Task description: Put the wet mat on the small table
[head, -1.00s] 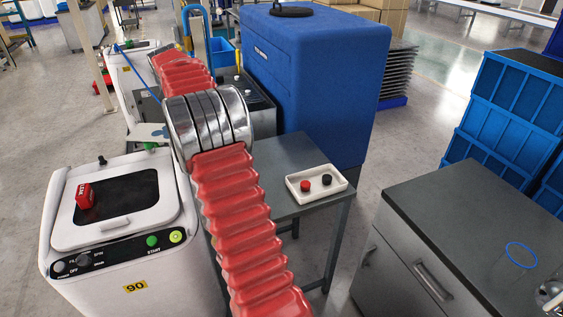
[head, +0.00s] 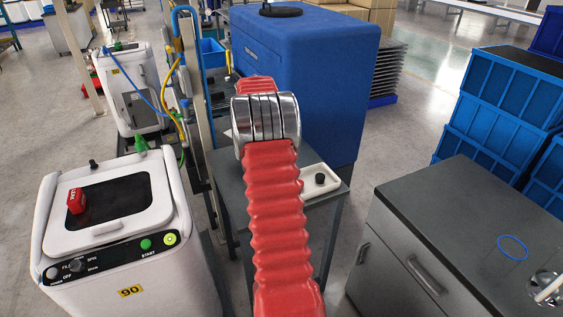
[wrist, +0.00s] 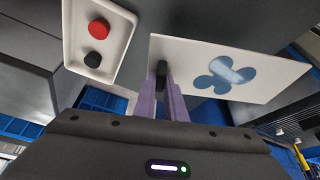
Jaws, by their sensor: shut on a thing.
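The wet mat is a thin white sheet (wrist: 262,83) with a blue, blot-shaped wet patch, seen in the wrist view. In the head view my red arm hides the gripper and most of the mat.
A white tray (head: 336,186) on the small table holds a red button (wrist: 99,30) and a black one (head: 320,179). A white machine (head: 122,235) stands left, a blue box (head: 305,75) behind, and a grey cabinet (head: 455,215) with a clear glass right.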

